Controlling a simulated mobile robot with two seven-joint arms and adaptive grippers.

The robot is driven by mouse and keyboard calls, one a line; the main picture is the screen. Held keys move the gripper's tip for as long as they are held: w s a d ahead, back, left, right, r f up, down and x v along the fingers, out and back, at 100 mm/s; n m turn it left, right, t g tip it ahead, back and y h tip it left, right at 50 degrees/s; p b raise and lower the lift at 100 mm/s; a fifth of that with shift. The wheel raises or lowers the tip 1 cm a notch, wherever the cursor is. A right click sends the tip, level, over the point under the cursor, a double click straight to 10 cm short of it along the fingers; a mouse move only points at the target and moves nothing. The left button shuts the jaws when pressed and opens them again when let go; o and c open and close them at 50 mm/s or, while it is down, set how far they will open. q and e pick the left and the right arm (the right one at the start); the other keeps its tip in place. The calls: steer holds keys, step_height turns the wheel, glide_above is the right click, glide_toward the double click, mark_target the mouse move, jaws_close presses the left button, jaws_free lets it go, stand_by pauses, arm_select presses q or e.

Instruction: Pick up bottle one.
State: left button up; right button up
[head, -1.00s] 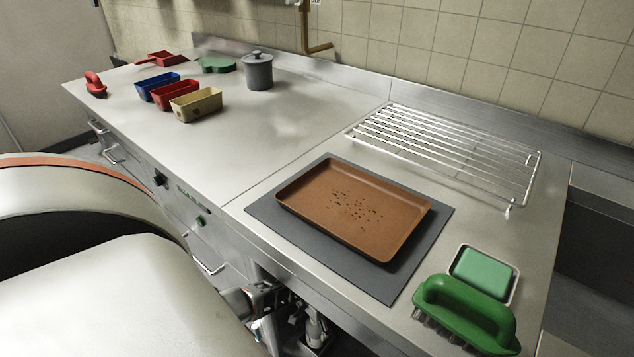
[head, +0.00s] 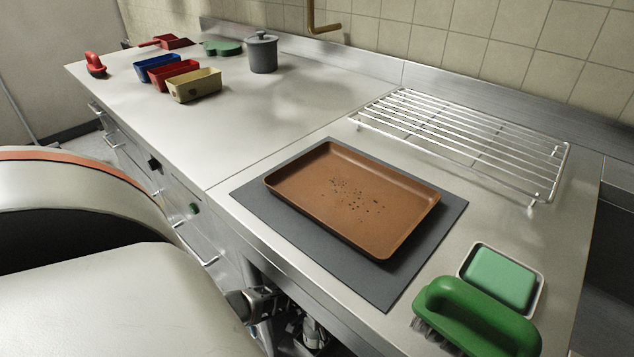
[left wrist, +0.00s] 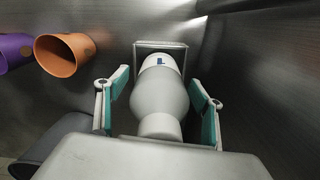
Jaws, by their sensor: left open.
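A pale grey-white bottle with a dark blue mark (left wrist: 160,98) shows in the left wrist view; I take it to be bottle one, though the mark is too small to read surely. My left gripper (left wrist: 160,80) is open, with its teal-padded fingers on either side of the bottle. I cannot tell whether a finger touches it. In the head view, part of my left gripper (head: 290,325) shows low beside the counter front, and the bottle cannot be made out there. My right gripper is not in view.
In the left wrist view, an orange cup (left wrist: 66,54) and a purple cup (left wrist: 14,50) lie left of the bottle. On the counter are a brown tray (head: 300,207), a wire rack (head: 455,135), a green brush (head: 475,318), a grey pot (head: 263,55) and several loaf tins (head: 195,87).

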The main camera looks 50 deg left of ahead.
arm_select(q)
steer(key=shift+w+r, duration=0.1)
steer(key=shift+r, duration=0.05)
steer(key=c, duration=1.2)
